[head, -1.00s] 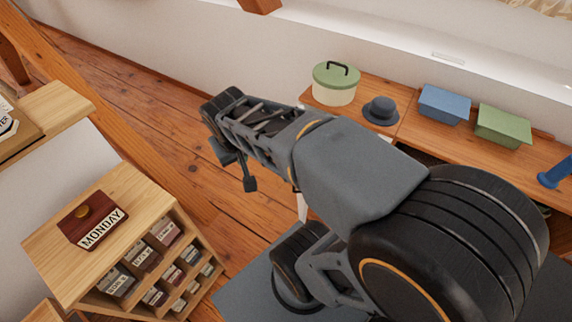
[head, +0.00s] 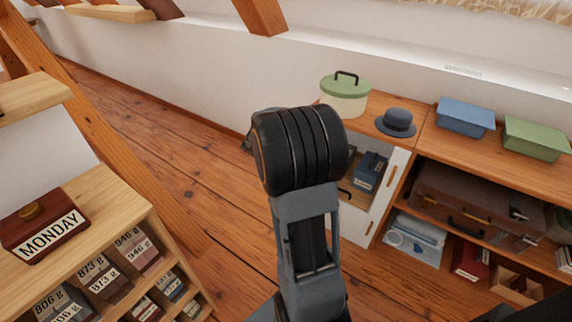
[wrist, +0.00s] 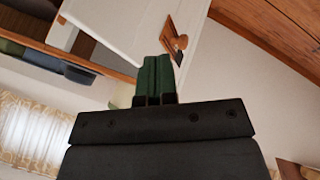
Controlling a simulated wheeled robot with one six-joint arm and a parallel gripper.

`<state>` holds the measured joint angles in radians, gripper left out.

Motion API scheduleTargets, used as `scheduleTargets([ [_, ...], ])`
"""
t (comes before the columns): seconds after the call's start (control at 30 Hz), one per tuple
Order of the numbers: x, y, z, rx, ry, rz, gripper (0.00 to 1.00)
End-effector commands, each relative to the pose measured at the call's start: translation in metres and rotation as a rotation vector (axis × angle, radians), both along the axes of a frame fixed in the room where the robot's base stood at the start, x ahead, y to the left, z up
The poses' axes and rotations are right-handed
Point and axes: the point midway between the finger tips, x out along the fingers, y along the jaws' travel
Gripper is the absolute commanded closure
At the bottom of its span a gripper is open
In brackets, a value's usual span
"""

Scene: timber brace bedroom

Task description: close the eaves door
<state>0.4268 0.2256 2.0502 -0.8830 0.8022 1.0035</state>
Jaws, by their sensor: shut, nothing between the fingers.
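The low wooden cabinet along the white wall has a white panel (head: 388,200) at its left end, which looks like the eaves door standing open. A dark handle (head: 346,192) shows near it, partly behind my arm, and a blue box (head: 370,168) shows in the compartment. Its exact angle is hard to tell. In the wrist view a white panel (wrist: 112,28) fills the top, with a small brown wooden piece (wrist: 176,40) at its right edge. My gripper (wrist: 157,62) has green fingers, shut and empty, appearing just below the panel; contact cannot be judged. In the head view my arm hides the fingers.
A cream pot with green lid (head: 345,94), a dark hat (head: 396,122), a blue box (head: 465,116) and a green box (head: 535,137) stand on the cabinet. A suitcase (head: 478,200) lies inside. Floor (head: 165,130) is clear between.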

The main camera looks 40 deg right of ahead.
Motion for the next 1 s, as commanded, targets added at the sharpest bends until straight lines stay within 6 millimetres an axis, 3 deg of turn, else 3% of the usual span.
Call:
scheduleTargets([
  [0.27,-0.002,-0.031,-0.044,0.003,0.002,-0.002,1.00],
  [0.6,-0.024,-0.057,-0.040,0.001,-0.001,-0.001,1.00],
  [1.0,-0.027,-0.060,-0.040,0.001,0.001,0.001,1.00],
])
